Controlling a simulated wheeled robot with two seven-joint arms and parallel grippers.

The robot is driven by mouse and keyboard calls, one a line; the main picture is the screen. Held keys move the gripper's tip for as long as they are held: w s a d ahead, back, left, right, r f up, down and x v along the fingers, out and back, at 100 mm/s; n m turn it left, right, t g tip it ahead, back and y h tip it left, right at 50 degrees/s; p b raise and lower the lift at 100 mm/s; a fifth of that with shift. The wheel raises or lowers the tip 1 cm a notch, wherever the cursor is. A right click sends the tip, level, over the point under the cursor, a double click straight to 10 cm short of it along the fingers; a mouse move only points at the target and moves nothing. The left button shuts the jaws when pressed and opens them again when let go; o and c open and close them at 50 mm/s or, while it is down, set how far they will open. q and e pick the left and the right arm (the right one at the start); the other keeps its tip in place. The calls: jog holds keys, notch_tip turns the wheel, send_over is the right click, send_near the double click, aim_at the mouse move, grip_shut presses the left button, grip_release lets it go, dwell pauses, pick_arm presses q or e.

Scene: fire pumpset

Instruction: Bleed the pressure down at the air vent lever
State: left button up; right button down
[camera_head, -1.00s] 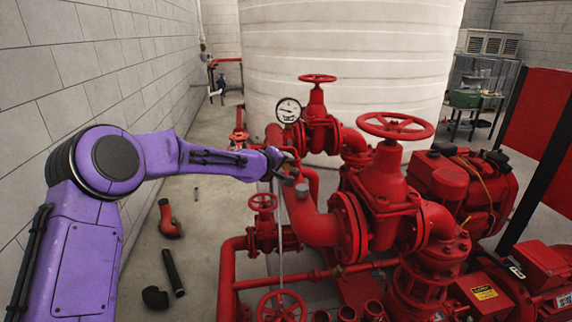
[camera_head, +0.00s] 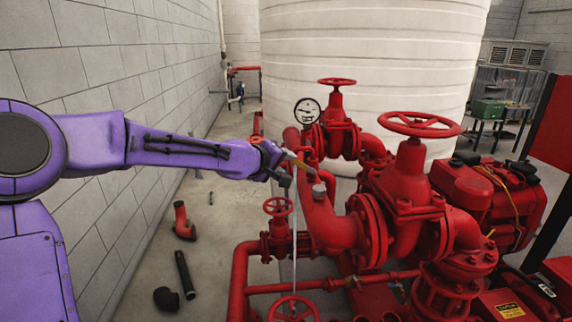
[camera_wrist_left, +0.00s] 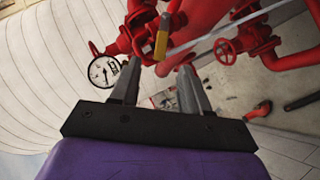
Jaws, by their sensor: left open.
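The air vent lever is a small yellow handle (camera_head: 297,160) on the red pipework, just right of my left gripper in the head view. In the left wrist view the yellow lever (camera_wrist_left: 161,38) stands beyond the fingertips, roughly between them. My left gripper (camera_head: 281,173) is open, at the end of the purple arm. Its two grey fingers (camera_wrist_left: 158,75) are spread apart in the wrist view, with nothing visible between them. A white round pressure gauge (camera_head: 307,110) is behind the lever; it also shows in the wrist view (camera_wrist_left: 103,71). My right gripper is not in view.
Red pump pipes and large handwheels (camera_head: 419,124) crowd the right side. A pale tank (camera_head: 370,60) stands behind. A thin clear tube (camera_head: 295,225) hangs below the gripper. Loose pipe pieces (camera_head: 184,275) lie on the floor, left, near the block wall (camera_head: 110,60).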

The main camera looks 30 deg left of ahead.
aim_at(305, 167)
pick_arm(q)
jog(key=shift+c, duration=1.2)
jog(key=shift+f+b, duration=0.65)
jog(key=shift+f, duration=0.3)
jog(key=c, duration=0.5)
jog(key=shift+g+y, duration=0.3)
jog(key=shift+g, duration=0.1)
notch_tip(305, 167, down, 18)
jog(key=b, duration=1.1)
grip_shut()
notch_tip(305, 167, down, 6)
jog(key=w+n+t+b, duration=0.2)
jog(key=n+t+b, duration=0.1)
jog(key=b, duration=0.3)
jog(key=s+a+r+n+t+y+b, duration=0.15)
jog(key=s+r+n+t, duration=0.35)
jog(key=r+n+t, duration=0.65)
jog(key=w+d+r+n+g+p, duration=0.1)
jog(key=w+r+p, duration=0.3)
jog(key=w, duration=0.5)
jog(key=shift+w+d+r+g+y+p, duration=0.15)
jog(key=shift+w+r+g+y+p, duration=0.3)
jog(key=shift+r, duration=0.9)
